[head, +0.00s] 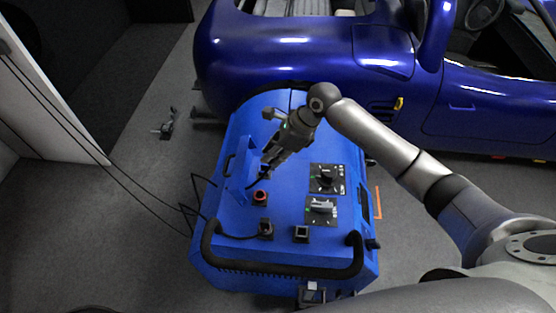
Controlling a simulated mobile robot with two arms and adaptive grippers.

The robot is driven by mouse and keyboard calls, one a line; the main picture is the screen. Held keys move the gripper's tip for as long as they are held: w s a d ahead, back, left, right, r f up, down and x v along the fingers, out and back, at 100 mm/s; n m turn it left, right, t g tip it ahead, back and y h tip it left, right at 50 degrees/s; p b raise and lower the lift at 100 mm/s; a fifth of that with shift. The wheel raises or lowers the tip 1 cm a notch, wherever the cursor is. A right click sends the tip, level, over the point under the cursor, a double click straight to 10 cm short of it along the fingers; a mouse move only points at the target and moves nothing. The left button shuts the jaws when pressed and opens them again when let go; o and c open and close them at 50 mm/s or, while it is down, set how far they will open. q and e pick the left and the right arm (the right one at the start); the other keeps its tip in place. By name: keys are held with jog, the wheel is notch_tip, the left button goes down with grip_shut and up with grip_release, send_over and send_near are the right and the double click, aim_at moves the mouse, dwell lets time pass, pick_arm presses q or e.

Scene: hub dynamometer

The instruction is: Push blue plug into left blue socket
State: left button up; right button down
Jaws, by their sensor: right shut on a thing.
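My right gripper (266,164) reaches down and to the left over the top of the blue cart, close to an upright blue panel (241,172). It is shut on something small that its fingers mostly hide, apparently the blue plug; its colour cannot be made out. A dark cable shows by the fingertips. A round orange-red socket (261,196) is just below the fingertips in the picture. Near the front handle are a dark connector (265,229) with a cable and a square socket (301,233). I cannot tell which is the left blue socket. My left gripper is not in view.
The blue cart (290,200) has two black dial panels (325,178) on its right and a black handle (285,270) in front. Dark cables (150,208) run left to a white post. A blue car (290,55) stands behind.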

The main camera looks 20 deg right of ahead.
jog(key=shift+w+a+b, duration=0.6)
jog(key=shift+w+b, duration=0.65)
jog(key=shift+w, duration=1.8)
notch_tip(320, 180, down, 7)
jog(key=b, duration=0.6)
jog(key=shift+s, duration=0.1)
jog(key=shift+f+b, duration=0.15)
jog(key=shift+b, duration=0.3)
jog(key=shift+f+b, duration=1.25)
jog(key=shift+f, duration=0.05)
jog(key=shift+r, duration=0.1)
jog(key=c, duration=1.3)
grip_release()
